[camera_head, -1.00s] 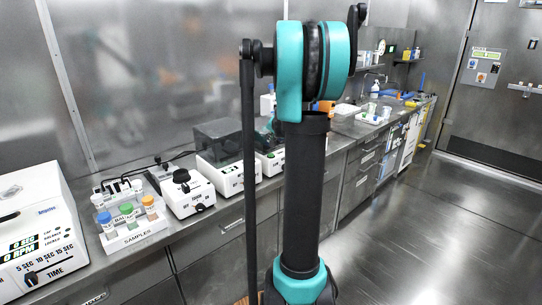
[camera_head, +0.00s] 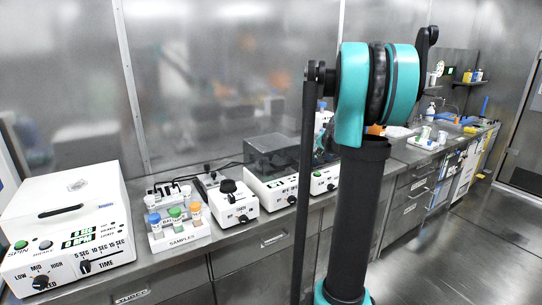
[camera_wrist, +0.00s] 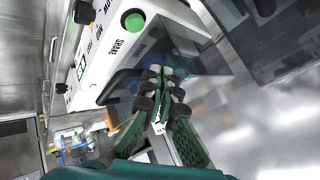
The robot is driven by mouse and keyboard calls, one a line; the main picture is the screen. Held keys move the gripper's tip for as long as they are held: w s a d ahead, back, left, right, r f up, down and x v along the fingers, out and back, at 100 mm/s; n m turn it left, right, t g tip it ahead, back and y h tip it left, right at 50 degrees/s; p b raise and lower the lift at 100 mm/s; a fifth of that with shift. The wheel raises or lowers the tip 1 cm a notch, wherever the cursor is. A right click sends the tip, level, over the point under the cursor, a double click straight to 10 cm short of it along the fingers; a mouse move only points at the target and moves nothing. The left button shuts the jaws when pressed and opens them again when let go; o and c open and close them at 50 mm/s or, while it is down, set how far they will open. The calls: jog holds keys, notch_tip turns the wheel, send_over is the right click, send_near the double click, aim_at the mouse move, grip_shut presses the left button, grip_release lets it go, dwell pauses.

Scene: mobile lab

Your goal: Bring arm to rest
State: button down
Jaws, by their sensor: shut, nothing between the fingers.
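My gripper (camera_wrist: 160,90) shows in the wrist view with its green, ribbed fingers drawn together at dark tips. It is shut and holds nothing. Behind the fingertips is a white device with a green button and the word SHAKE (camera_wrist: 118,48), with a dark see-through cover (camera_wrist: 205,58). I cannot tell whether the tips touch it. In the head view my black and teal arm stands upright in front of the bench, right of the picture's middle. My gripper is hidden in that view.
A steel bench (camera_head: 150,282) runs along the wall. On it stand a white centrifuge (camera_head: 68,225), a samples rack (camera_head: 180,236), a small white mixer (camera_head: 234,205) and a dark-covered device (camera_head: 275,165). Bottles and a sink area lie at the far right. The floor (camera_head: 455,245) at right is clear.

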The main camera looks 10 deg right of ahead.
jog(key=s+a+f+n+g+y, duration=0.1)
jog(key=s+a+f+n, duration=0.25)
jog(key=s+a, duration=0.5)
jog(key=s+a+f+n+g, duration=0.2)
jog(key=s+a+f, duration=0.4)
jog(key=s, duration=0.4)
jog(key=s+a+f+n+g, duration=0.1)
jog(key=s+a+f+n, duration=0.1)
jog(key=s, duration=0.7)
jog(key=s+a+f+n+g, duration=0.1)
jog(key=s+a+f, duration=0.3)
jog(key=s, duration=0.5)
notch_tip(320, 180, down, 2)
jog(key=shift+s+a+n, duration=0.2)
jog(key=shift+s+n, duration=0.2)
jog(key=shift+n, duration=0.25)
